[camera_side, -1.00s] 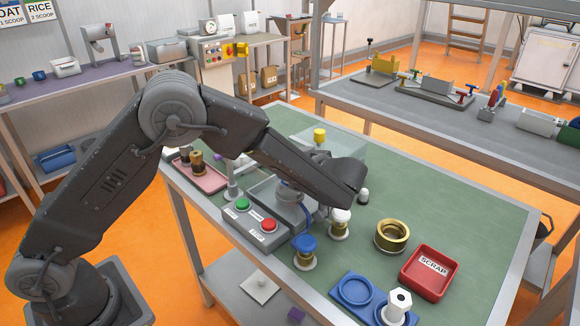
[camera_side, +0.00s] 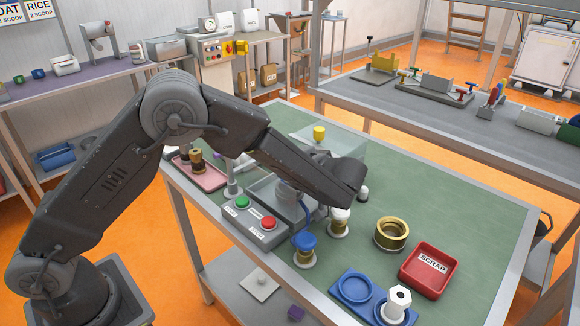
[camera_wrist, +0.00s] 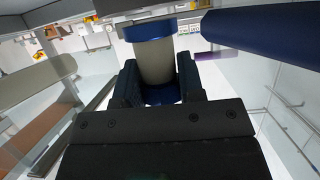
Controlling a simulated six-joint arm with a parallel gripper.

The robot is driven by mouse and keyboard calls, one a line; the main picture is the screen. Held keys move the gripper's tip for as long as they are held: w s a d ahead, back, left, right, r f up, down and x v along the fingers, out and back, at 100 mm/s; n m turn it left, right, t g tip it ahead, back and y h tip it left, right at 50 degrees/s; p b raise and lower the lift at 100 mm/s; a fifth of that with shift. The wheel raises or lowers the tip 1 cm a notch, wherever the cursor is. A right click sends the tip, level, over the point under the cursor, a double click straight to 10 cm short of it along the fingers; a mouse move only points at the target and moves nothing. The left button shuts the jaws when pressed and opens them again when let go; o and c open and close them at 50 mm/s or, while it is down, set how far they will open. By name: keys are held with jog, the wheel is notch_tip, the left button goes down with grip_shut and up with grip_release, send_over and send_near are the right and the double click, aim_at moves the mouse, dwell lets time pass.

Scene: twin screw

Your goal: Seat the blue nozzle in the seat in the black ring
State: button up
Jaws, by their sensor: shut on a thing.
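In the wrist view my gripper (camera_wrist: 160,82) is shut on a piece with a pale grey round body (camera_wrist: 156,62) and blue parts above and below the jaws. I take it to be the blue nozzle; its blue collar (camera_wrist: 148,27) is at the top of the picture. In the side view my forearm and wrist hang over the grey machine, and the jaws and the held piece cannot be made out. I cannot make out the black ring or its seat in either view.
A blue-capped fitting (camera_side: 304,242) and a white-capped fitting (camera_side: 339,217) stand near my wrist. A brass ring (camera_side: 391,234), a red scrap tray (camera_side: 429,284) and a blue tray (camera_side: 354,287) are to the right. A button box (camera_side: 252,222) stands left. The right side of the green table is clear.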

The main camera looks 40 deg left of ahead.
jog(key=shift+f, duration=0.8)
dwell(0.7)
jog(key=o, duration=1.6)
jog(key=shift+o, duration=0.2)
jog(key=shift+r, duration=3.5)
